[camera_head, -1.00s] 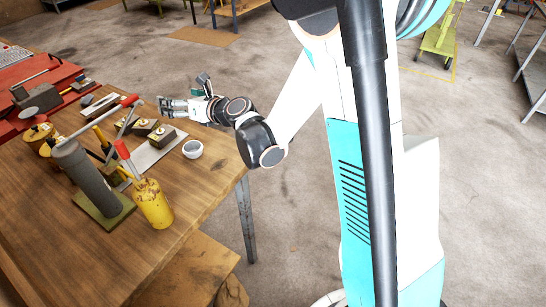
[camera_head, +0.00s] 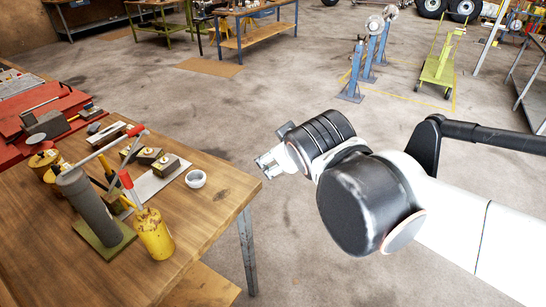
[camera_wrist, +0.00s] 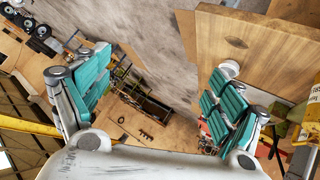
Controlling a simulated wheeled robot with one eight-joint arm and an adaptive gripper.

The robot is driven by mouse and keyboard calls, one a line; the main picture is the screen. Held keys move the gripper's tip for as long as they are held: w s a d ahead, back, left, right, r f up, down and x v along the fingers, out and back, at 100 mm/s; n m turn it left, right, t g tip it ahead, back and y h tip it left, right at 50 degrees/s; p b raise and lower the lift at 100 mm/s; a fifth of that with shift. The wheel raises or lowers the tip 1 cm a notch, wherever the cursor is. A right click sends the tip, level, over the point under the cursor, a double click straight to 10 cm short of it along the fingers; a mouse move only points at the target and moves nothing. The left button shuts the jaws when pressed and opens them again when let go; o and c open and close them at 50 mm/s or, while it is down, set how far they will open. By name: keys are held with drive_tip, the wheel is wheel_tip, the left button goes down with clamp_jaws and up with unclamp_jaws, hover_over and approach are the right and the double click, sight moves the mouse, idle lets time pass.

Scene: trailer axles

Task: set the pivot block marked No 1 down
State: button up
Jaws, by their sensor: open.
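Several dark blocks with brass-coloured round tops stand on a pale plate (camera_head: 143,187) on the wooden table in the head view. One pivot block (camera_head: 168,165) is nearest the white cup, and another (camera_head: 149,156) is just behind it. Their markings are too small to read, so I cannot tell which is No 1. My gripper (camera_head: 268,164) is beyond the table's right edge, apart from the blocks. In the wrist view my gripper (camera_wrist: 158,95) has its teal-padded fingers spread wide with nothing between them.
Blue stands (camera_head: 355,75) and a green trolley (camera_head: 437,68) are farther back. Floor right of the table is open.

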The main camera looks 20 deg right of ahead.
drive_tip(key=s+a+f+m+g+y, duration=0.2)
drive_tip(key=s+a+f+m, duration=0.1)
drive_tip(key=s, duration=0.5)
drive_tip(key=shift+s+a+f+g, duration=0.3)
drive_tip(key=shift+a+f+g, duration=0.1)
drive_tip(key=shift+a+f, duration=0.35)
